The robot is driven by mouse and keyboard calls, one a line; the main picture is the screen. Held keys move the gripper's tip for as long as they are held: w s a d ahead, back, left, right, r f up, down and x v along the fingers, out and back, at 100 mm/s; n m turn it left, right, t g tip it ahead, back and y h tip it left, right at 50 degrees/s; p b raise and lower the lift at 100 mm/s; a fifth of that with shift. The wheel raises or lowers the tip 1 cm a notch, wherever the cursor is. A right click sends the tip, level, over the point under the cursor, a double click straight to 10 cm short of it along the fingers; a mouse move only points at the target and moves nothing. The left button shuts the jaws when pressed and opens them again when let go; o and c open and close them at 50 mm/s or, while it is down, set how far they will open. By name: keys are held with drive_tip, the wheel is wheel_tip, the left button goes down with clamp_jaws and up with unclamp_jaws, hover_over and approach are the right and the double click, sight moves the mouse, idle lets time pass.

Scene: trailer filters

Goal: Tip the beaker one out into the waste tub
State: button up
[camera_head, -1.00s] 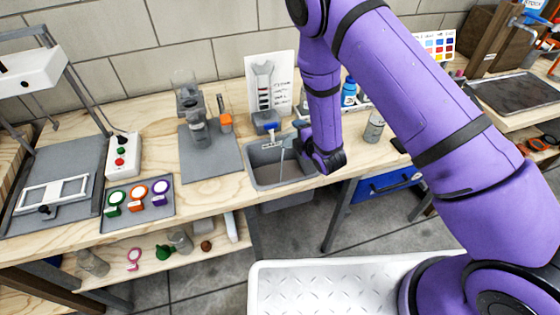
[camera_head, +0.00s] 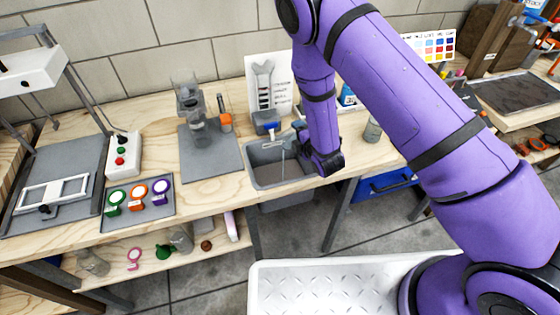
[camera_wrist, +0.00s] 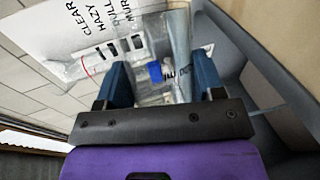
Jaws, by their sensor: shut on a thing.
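In the wrist view my gripper (camera_wrist: 160,74) has its two blue fingers on either side of a clear beaker (camera_wrist: 180,52) and is shut on it. The beaker looks tilted; a small blue patch shows through or on it, and I cannot make out its contents. In the head view the grey waste tub (camera_head: 254,176) is set at the front edge of the bench. My wrist is at the tub's right side; the fingers and beaker are mostly hidden there.
A grey mat (camera_head: 211,163) with glassware lies left of the tub. A small bottle (camera_head: 373,130) stands to the right.

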sight(291, 134)
drive_tip(key=shift+f, duration=0.1)
idle(0.5)
drive_tip(key=shift+s+a+r+n+t, duration=0.3)
drive_tip(key=shift+r+n+t, duration=0.2)
drive_tip(key=shift+n, duration=0.35)
drive_tip(key=shift+s+a+r+n+t, duration=0.25)
drive_tip(key=shift+r+n+t, duration=0.25)
drive_tip(key=shift+n, duration=0.35)
idle(1.4)
drive_tip(key=shift+s+a+r+n+t, duration=0.4)
drive_tip(key=shift+s+a+n+t, duration=0.1)
drive_tip(key=shift+n, duration=0.5)
drive_tip(key=shift+s+a+r+n+t, duration=0.4)
drive_tip(key=shift+n+t, duration=0.1)
drive_tip(key=shift+n, duration=0.5)
idle(2.3)
